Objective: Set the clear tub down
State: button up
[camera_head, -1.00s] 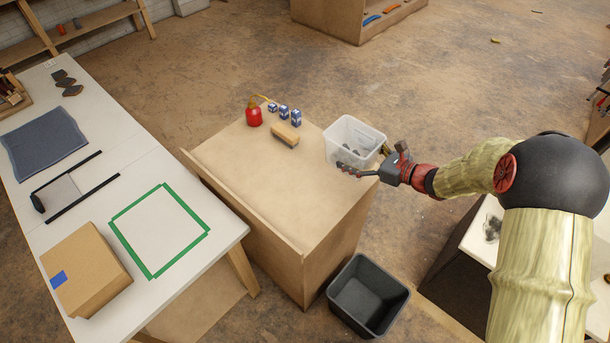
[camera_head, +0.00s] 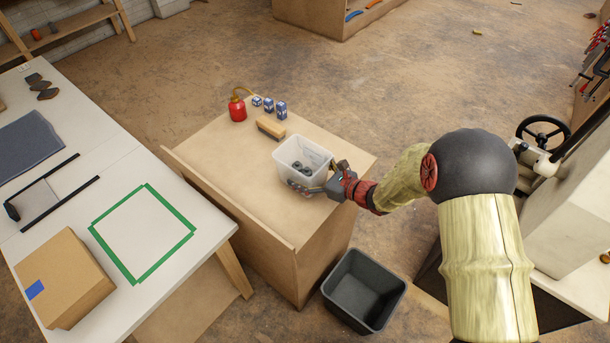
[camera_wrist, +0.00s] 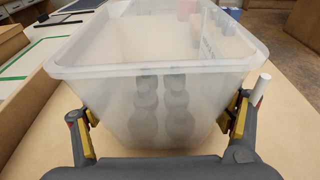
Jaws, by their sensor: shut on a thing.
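The clear tub (camera_head: 303,155) is a translucent open-topped box with several dark round pieces inside. It is over the right part of the wooden cabinet top (camera_head: 225,165); I cannot tell whether its base touches the surface. My gripper (camera_head: 318,190) is shut on the tub's near end. In the wrist view the tub (camera_wrist: 155,75) fills the middle, upright, with one finger pad of my gripper (camera_wrist: 160,122) against each side. The dark pieces show through its wall as two stacks.
A red oil can (camera_head: 237,110), a brush (camera_head: 271,127) and several small blue boxes (camera_head: 268,104) stand behind the tub. A black bin (camera_head: 364,290) is on the floor in front. A white table (camera_head: 60,205) with a green taped square is at left. The cabinet's front left top is clear.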

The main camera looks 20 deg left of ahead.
jog(key=shift+f, duration=0.4)
jog(key=shift+f, duration=0.15)
jog(key=o, duration=1.2)
